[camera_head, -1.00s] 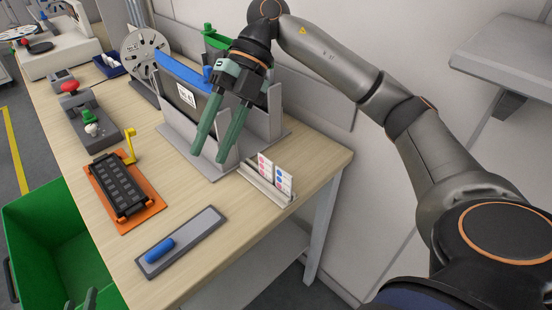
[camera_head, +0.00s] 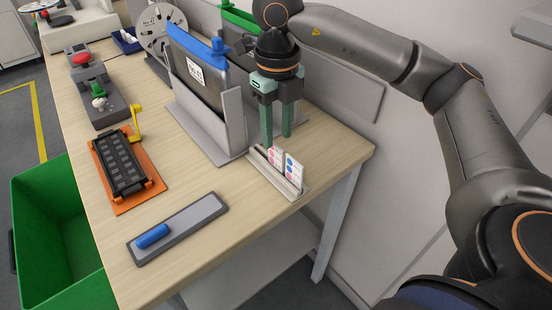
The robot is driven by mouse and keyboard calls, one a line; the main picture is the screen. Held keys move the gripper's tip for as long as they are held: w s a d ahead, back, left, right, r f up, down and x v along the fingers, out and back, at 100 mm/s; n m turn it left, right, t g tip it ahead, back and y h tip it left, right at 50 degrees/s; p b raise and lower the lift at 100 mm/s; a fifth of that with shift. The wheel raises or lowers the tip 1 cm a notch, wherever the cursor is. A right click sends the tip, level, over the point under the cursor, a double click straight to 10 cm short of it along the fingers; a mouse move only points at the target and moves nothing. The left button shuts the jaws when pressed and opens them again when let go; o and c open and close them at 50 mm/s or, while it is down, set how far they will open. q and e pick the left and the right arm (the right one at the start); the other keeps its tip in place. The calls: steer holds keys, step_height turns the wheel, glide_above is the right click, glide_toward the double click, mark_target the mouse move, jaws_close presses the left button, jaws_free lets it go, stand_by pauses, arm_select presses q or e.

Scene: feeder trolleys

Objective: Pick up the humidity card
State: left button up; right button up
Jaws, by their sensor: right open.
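Two small white humidity cards with coloured dots stand upright in a light grey holder (camera_head: 266,174) near the table's right edge. The left humidity card (camera_head: 274,157) shows reddish dots, the right humidity card (camera_head: 293,171) shows blue and pink dots. My right gripper (camera_head: 277,142) is open and empty, its green fingers pointing down just behind and above the holder, close to the cards. Whether the fingertips touch a card cannot be told. My left gripper is not in view.
A grey stand (camera_head: 232,128) with a blue-topped panel rises left of the gripper. An orange fixture (camera_head: 150,190), a grey tray (camera_head: 205,211) with a blue handle, and a button box (camera_head: 105,110) sit on the table. A green bin (camera_head: 40,195) stands at left. The front tabletop has bare room.

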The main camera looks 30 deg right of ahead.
mark_target(276, 144)
steer(key=f, duration=0.5)
steer(key=shift+s+a+f, duration=0.1)
steer(key=shift+a+f, duration=0.05)
steer(key=shift+a, duration=0.1)
jaws_close()
stand_by(0.4)
